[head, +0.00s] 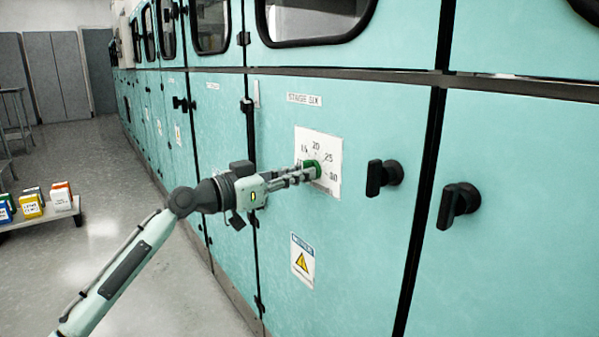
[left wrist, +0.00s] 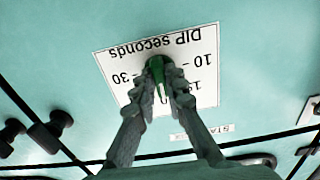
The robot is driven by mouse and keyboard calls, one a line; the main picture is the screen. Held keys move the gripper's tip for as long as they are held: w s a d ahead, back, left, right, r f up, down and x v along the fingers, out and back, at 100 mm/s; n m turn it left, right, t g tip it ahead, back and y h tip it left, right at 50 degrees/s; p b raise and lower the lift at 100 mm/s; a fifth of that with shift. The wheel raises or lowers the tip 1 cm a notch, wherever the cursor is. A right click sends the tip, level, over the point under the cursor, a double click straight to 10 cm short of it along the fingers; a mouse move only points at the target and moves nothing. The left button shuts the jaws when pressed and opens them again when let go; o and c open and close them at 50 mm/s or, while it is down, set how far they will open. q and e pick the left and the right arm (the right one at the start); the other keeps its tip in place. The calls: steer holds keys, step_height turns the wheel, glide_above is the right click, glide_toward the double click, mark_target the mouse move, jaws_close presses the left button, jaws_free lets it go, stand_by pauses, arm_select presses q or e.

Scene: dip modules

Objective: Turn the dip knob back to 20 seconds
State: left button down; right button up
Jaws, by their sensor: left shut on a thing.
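The green dip knob (head: 312,167) sits on a white dial plate (head: 331,182) on the teal cabinet door under the label "STAGE SIX". My left gripper (head: 306,172) reaches in from the left and is shut on the knob. In the left wrist view the plate (left wrist: 113,66) appears upside down, with "DIP seconds", 10 and 30 readable. There the fingers (left wrist: 160,82) clasp the knob (left wrist: 157,68) from both sides and hide some figures. The knob's exact setting is hard to tell. My right gripper is out of view.
Two black door handles (head: 376,178) (head: 452,204) stick out right of the plate. A yellow warning sign (head: 302,262) is below it. A low shelf (head: 38,217) with colored boxes stands on the floor at left. The floor beside the cabinets is open.

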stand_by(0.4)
arm_select(q)
steer(key=c, duration=1.6)
jaws_free()
steer(key=shift+o, duration=0.2)
steer(key=v, duration=1.2)
